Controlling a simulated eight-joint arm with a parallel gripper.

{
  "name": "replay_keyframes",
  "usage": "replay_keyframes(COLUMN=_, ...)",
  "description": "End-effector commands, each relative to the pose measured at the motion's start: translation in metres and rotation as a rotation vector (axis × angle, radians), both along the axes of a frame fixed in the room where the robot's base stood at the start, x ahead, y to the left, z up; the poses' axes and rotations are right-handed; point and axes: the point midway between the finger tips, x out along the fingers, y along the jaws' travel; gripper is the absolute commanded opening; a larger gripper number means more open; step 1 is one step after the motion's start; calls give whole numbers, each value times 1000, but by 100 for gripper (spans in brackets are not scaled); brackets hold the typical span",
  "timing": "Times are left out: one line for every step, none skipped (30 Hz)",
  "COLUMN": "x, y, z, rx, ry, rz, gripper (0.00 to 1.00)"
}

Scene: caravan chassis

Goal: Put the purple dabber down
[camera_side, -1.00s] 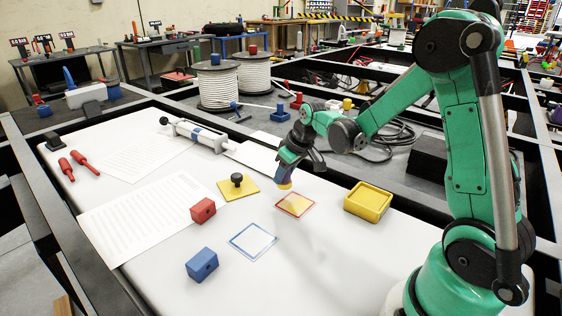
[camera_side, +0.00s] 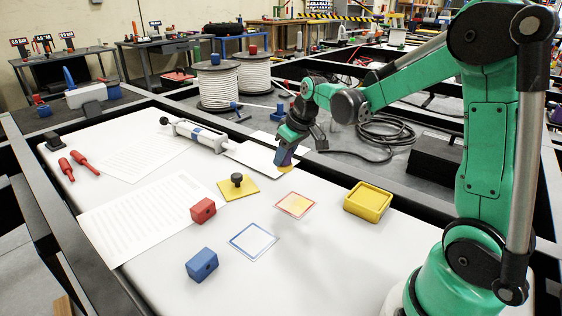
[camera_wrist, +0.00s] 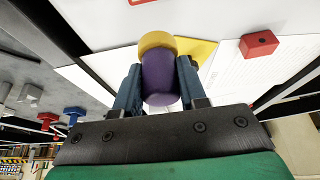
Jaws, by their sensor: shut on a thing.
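The purple dabber (camera_wrist: 161,80) has a purple body and a yellow end. My gripper (camera_wrist: 160,88) is shut on it, with one blue finger on each side. In the side view the dabber (camera_side: 285,160) hangs below my gripper (camera_side: 287,150), tilted, with its yellow end down. It is over the far edge part of the white board (camera_side: 330,255), and whether it touches the surface I cannot tell.
A yellow plate with a black knob (camera_side: 238,186), a red block (camera_side: 203,210), a blue block (camera_side: 202,264) and a yellow box (camera_side: 368,201) stand on the board. A white cylinder device (camera_side: 200,134) lies behind. Cables lie beyond the dark frame. The front middle is clear.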

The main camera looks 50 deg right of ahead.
Motion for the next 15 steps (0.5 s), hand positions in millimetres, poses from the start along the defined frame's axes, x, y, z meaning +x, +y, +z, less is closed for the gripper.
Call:
replay_keyframes(x=0, y=0, z=0, rx=0, ry=0, rz=0, gripper=0)
replay_keyframes(x=0, y=0, z=0, rx=0, ry=0, rz=0, gripper=0)
replay_keyframes(x=0, y=0, z=0, rx=0, ry=0, rz=0, gripper=0)
replay_keyframes(x=1, y=-1, z=1, rx=0, ry=0, rz=-1, gripper=0)
replay_keyframes(x=3, y=-2, z=2, rx=0, ry=0, rz=-2, gripper=0)
replay_keyframes(x=6, y=-4, z=4, rx=0, ry=0, rz=-4, gripper=0)
replay_keyframes(x=10, y=-7, z=6, rx=0, ry=-1, rz=-8, gripper=0)
replay_keyframes(x=14, y=-10, z=10, rx=0, ry=-1, rz=-11, gripper=0)
replay_keyframes(x=21, y=-15, z=15, rx=0, ry=-1, rz=-17, gripper=0)
replay_keyframes(x=27, y=-20, z=20, rx=0, ry=-2, rz=-23, gripper=0)
replay_keyframes(x=33, y=-25, z=25, rx=0, ry=-2, rz=-29, gripper=0)
replay_keyframes(x=41, y=-32, z=33, rx=0, ry=-2, rz=-37, gripper=0)
replay_keyframes(x=47, y=-38, z=40, rx=0, ry=-3, rz=-44, gripper=0)
replay_keyframes(x=53, y=-44, z=47, rx=0, ry=-3, rz=-51, gripper=0)
replay_keyframes(x=60, y=-51, z=56, rx=0, ry=-4, rz=-61, gripper=0)
